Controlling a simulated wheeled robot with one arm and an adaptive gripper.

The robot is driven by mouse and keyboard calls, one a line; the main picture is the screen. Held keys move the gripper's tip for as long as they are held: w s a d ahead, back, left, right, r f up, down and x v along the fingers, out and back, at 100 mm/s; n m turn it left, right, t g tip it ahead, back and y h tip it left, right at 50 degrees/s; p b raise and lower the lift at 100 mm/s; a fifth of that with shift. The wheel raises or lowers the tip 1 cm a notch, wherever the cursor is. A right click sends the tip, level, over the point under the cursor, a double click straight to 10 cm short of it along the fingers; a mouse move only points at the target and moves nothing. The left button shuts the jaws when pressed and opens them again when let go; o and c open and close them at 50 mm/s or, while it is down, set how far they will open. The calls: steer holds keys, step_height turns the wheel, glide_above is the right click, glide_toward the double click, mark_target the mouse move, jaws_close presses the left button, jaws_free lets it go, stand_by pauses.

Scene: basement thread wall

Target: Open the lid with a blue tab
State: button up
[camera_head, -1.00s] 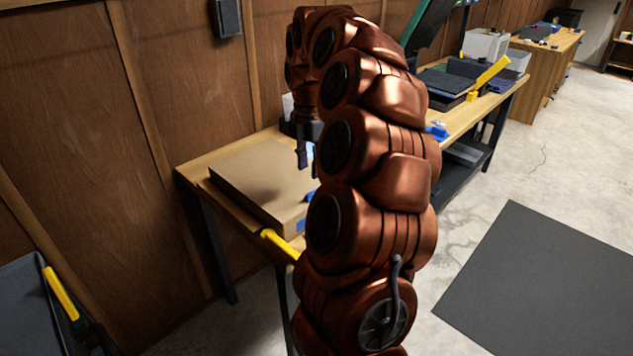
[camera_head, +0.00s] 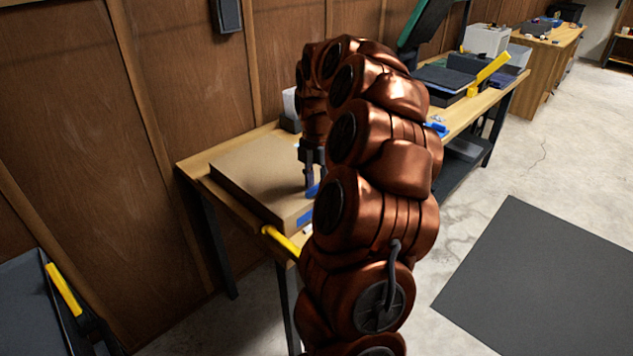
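A flat tan cardboard box (camera_head: 255,175) with a closed lid lies on the wooden workbench (camera_head: 195,165) against the wall. A blue tab (camera_head: 313,191) shows at the lid's front right corner, partly hidden by my arm. Another blue patch (camera_head: 304,218) is on the box's front side below it. My gripper (camera_head: 309,186) points down right at the blue tab, over the front right part of the lid.
My copper arm hides the bench right of the box. A yellow handle (camera_head: 281,241) sticks out at the bench's front edge. A dark tray with a yellow handle (camera_head: 63,290) is at lower left. More equipment (camera_head: 450,80) stands farther along the bench. Open floor with a dark mat (camera_head: 550,280) lies right.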

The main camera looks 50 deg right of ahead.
jaws_close()
stand_by(0.3)
stand_by(0.5)
